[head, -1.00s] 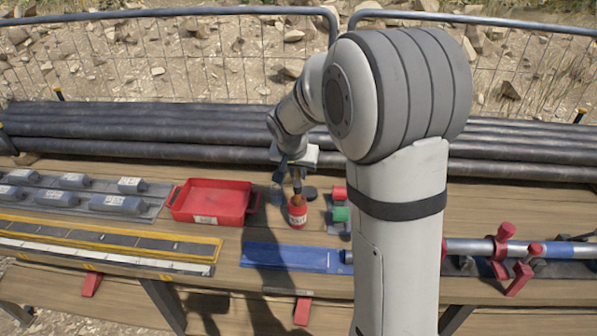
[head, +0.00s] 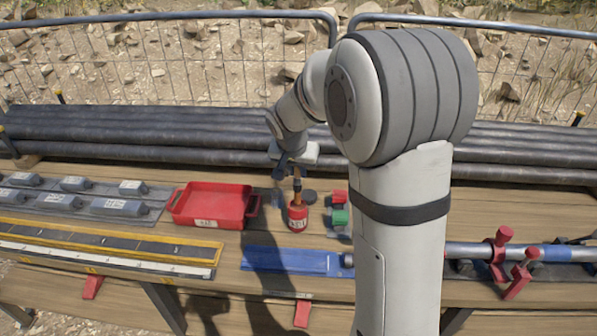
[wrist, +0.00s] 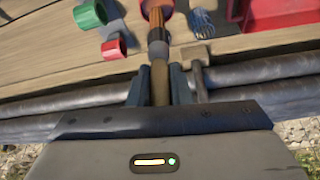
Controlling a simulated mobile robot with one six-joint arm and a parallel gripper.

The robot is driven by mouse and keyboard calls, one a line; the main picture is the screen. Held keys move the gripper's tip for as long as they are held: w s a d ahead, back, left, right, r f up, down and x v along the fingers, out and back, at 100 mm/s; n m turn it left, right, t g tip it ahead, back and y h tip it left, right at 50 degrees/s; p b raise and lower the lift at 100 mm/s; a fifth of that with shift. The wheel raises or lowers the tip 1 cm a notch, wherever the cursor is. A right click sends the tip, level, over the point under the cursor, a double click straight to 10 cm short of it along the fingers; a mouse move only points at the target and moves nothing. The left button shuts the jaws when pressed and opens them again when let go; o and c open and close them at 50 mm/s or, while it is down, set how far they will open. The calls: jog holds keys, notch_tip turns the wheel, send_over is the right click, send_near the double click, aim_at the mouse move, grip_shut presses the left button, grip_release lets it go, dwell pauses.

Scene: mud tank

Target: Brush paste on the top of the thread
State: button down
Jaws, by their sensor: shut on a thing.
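My gripper (head: 290,170) is shut on the handle of a brush (head: 297,188) and holds it upright over the red paste pot (head: 298,218). In the wrist view, the brush (wrist: 158,50) stands between the fingers of my gripper (wrist: 159,82), with its orange-brown end at the pot (wrist: 150,4). I cannot tell how deep the bristles sit in the pot. A metal pipe (head: 570,254) with a blue band lies in red clamps (head: 500,250) at the right. Its left part is behind my arm. A small grey-blue end (head: 348,259) shows left of my arm; I cannot make out thread on it.
Red and green rings (head: 340,216) stand to the right. A blue mat (head: 290,261) lies in front. Dark pipes (head: 150,135) line the back.

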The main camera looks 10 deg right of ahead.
jog(key=shift+r+p, duration=1.1)
jog(key=shift+r, duration=1.25)
